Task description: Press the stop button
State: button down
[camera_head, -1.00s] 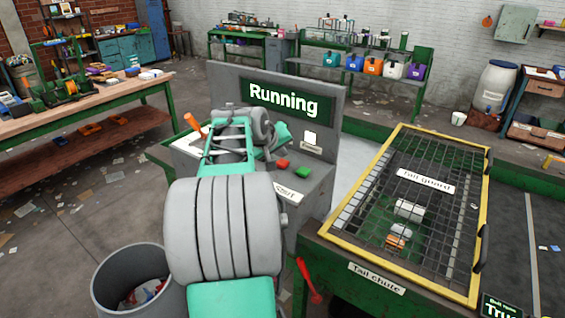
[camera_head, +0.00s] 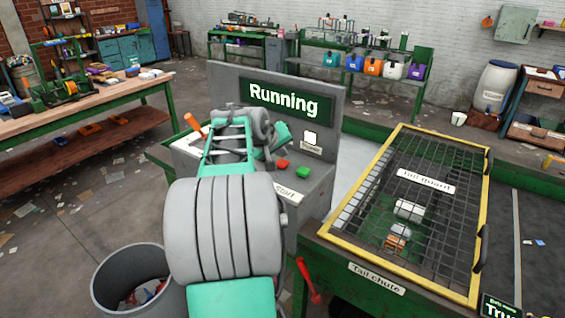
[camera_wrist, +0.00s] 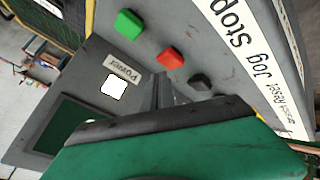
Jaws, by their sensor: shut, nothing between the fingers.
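The control panel has a red button (camera_head: 282,164) and a green button (camera_head: 303,172) side by side. The wrist view shows the green button (camera_wrist: 128,24), the red button (camera_wrist: 169,57) and a dark button (camera_wrist: 201,82) in a row. A white label strip (camera_wrist: 262,58) beside them reads "Stop", "Jog", "Reset" and a partly cut-off word. The sign (camera_head: 285,103) behind reads "Running". My gripper (camera_wrist: 161,88) is shut and empty, over the panel near the red and dark buttons. In the head view my arm hides part of the panel; contact cannot be told.
A lit white square labelled "Power" (camera_head: 310,138) is on the upright panel. An orange handle (camera_head: 193,122) stands left of my arm. A yellow-framed tail guard (camera_head: 407,265) covers the chute at right. A grey bin (camera_head: 105,290) stands at lower left.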

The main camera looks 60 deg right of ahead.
aim_at(281, 164)
jog(key=shift+f, duration=0.1)
jog(key=shift+f+b, duration=0.3)
jog(key=shift+b, duration=0.05)
jog(key=shift+f+b, duration=0.4)
jog(key=shift+f, duration=0.25)
dwell(0.8)
jog(key=shift+r, duration=0.1)
jog(key=shift+r+p, duration=0.65)
jog(key=shift+r, duration=0.25)
jog(key=shift+r, duration=0.1)
notch_tip(281, 164, up, 5)
jog(key=p, duration=0.3)
jog(key=shift+p, duration=0.3)
